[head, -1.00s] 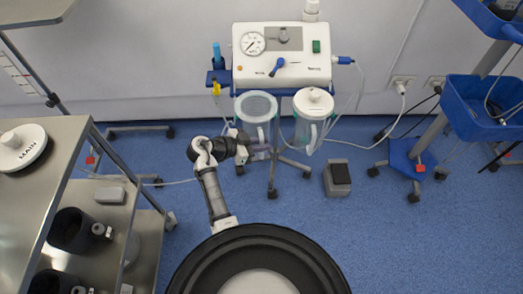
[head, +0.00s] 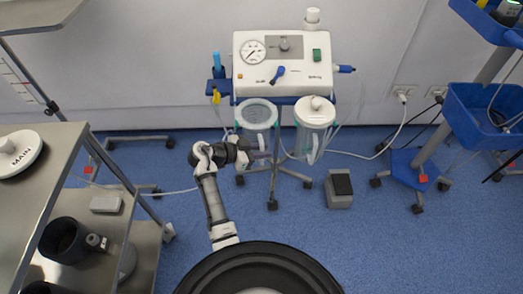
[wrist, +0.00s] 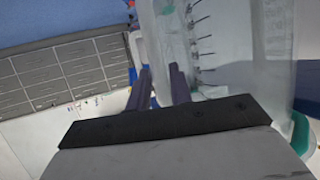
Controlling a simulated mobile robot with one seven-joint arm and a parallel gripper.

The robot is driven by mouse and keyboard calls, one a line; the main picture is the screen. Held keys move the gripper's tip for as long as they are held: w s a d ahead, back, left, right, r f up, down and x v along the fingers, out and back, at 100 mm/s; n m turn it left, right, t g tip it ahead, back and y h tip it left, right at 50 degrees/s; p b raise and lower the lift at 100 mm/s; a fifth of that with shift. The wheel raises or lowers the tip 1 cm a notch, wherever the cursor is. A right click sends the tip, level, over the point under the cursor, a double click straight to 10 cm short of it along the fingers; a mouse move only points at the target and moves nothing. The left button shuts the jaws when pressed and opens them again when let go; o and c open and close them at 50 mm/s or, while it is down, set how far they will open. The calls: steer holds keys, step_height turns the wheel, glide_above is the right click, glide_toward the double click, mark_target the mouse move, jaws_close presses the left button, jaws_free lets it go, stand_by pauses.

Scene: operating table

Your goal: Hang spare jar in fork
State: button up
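The spare jar is probably the clear jar with a teal rim and no tall cap (head: 257,115), at the left front of the suction unit (head: 285,60). Its clear, marked body fills the upper middle of the wrist view (wrist: 225,45). My gripper (head: 262,156) is low against this jar's front side. In the wrist view its two purple fingers (wrist: 161,78) stand apart, with translucent material behind or between them. I cannot tell whether they clamp the jar. The fork is hidden by the jar, so I cannot tell if the jar hangs in it.
A second jar with a white lid (head: 316,112) hangs close on the right. A foot pedal (head: 339,188) lies on the floor right of the wheeled stand. A steel trolley (head: 105,225) with a lid marked MAIN (head: 18,153) stands left. A blue-tray cart (head: 480,115) stands right.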

steer(key=o, duration=0.4)
steer(key=shift+c, duration=0.2)
steer(key=b+v, duration=0.2)
steer(key=v, duration=1.1)
steer(key=shift+s+a+r, duration=0.15)
steer(key=shift+a, duration=0.2)
